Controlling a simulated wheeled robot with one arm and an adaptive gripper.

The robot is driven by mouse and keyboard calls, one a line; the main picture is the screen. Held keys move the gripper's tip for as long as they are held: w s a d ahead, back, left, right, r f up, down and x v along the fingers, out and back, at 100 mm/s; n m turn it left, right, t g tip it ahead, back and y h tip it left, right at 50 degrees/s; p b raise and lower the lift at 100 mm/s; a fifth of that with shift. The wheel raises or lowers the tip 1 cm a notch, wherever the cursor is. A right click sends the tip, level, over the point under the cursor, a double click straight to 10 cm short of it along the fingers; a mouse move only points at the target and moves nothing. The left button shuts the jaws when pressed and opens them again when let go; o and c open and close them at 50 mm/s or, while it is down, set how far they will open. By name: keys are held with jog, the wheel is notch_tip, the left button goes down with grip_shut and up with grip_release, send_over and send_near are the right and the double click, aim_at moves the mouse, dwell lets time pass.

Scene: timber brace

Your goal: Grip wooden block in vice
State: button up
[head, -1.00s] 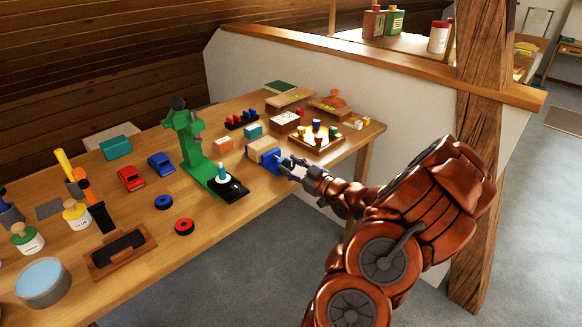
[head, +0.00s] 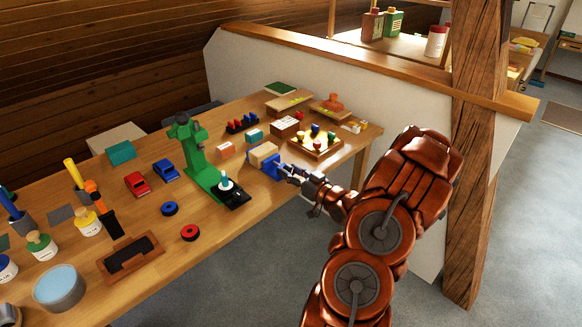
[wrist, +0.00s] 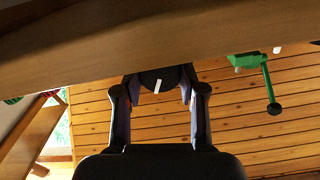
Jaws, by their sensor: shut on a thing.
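The blue vice (head: 271,169) stands at the near edge of the workbench. The pale wooden block (head: 263,154) sits at the vice, on its far-left side; I cannot tell from here how tightly the jaws hold it. My gripper (head: 284,171) is at the near-right end of the vice, at its handle. In the wrist view, my gripper (wrist: 160,82) has its two fingers on either side of a dark round part with a white mark, the vice handle (wrist: 154,78). The fingers are shut on it. The vice body and the block do not show clearly in the wrist view.
A green drill press (head: 193,155) stands left of the vice. A timber post (head: 473,190) rises right of my arm.

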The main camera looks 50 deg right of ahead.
jog(key=shift+m+p, duration=0.4)
jog(key=shift+m, duration=0.1)
jog(key=o, duration=1.1)
jog(key=shift+o, duration=0.2)
jog(key=shift+s, duration=0.1)
jog(key=s, duration=1.1)
jog(key=shift+s, duration=0.4)
jog(key=shift+a, duration=0.1)
